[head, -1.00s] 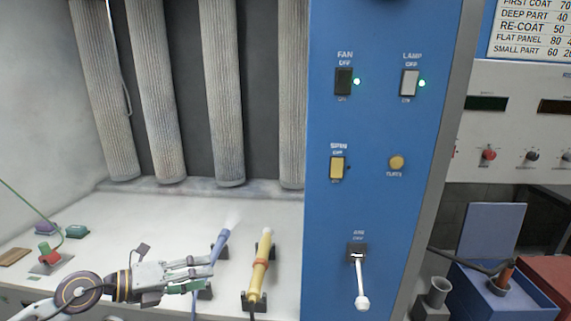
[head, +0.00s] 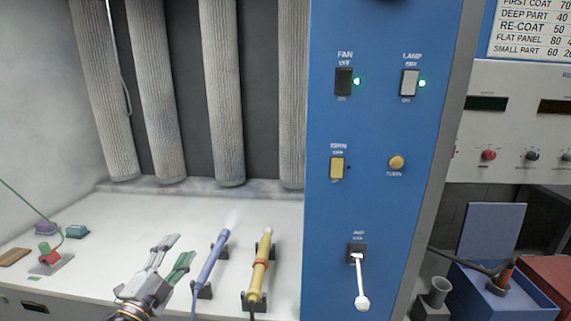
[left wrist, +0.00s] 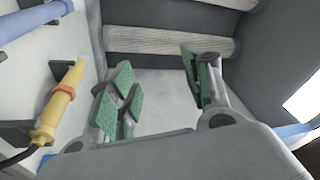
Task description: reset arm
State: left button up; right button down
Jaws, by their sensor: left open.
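My left gripper (head: 172,262) is open and empty at the lower middle of the head view, above the white bench. It is left of the blue tool and touches nothing that I can see. Its green-padded fingers (left wrist: 160,92) stand apart in the left wrist view, with nothing between them. My right gripper is in neither view. The arm lever (head: 361,283) on the blue panel (head: 385,215) hangs down, with a white knob at its end.
A blue tool (head: 211,259) and a yellow tool (head: 259,266) rest in black holders on the white bench (head: 120,240). They also show in the left wrist view, the yellow one (left wrist: 60,102) clearly. Small red, green and purple items lie left. Filter tubes (head: 218,90) hang behind.

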pick_arm(q)
jog(key=s+a+f+n+g+y, duration=0.2)
jog(key=s+f+n+g+y, duration=0.15)
jog(key=f+n, duration=0.35)
jog(key=s+a+f+n+g+y, duration=0.3)
jog(key=f+n+g+y, duration=0.15)
jog(key=f, duration=0.55)
jog(key=s+d+f+n+g+h, duration=0.1)
jog(key=s+d+f+g+h, duration=0.1)
jog(key=s+d+f+g, duration=0.45)
jog(key=s+d+f+n+g+h, duration=0.15)
jog(key=s+d+f, duration=0.25)
jog(key=s, duration=0.5)
notch_tip(320, 180, down, 32)
jog(key=s+a+g, duration=0.1)
jog(key=a, duration=0.2)
jog(key=s+a+f, duration=0.4)
jog(key=s+f, duration=0.6)
jog(key=s+a+f+m+g+p, duration=0.1)
jog(key=s+a+f, duration=0.3)
jog(key=s+f, duration=0.5)
jog(key=shift+s+f, duration=0.35)
jog(key=shift+s, duration=0.9)
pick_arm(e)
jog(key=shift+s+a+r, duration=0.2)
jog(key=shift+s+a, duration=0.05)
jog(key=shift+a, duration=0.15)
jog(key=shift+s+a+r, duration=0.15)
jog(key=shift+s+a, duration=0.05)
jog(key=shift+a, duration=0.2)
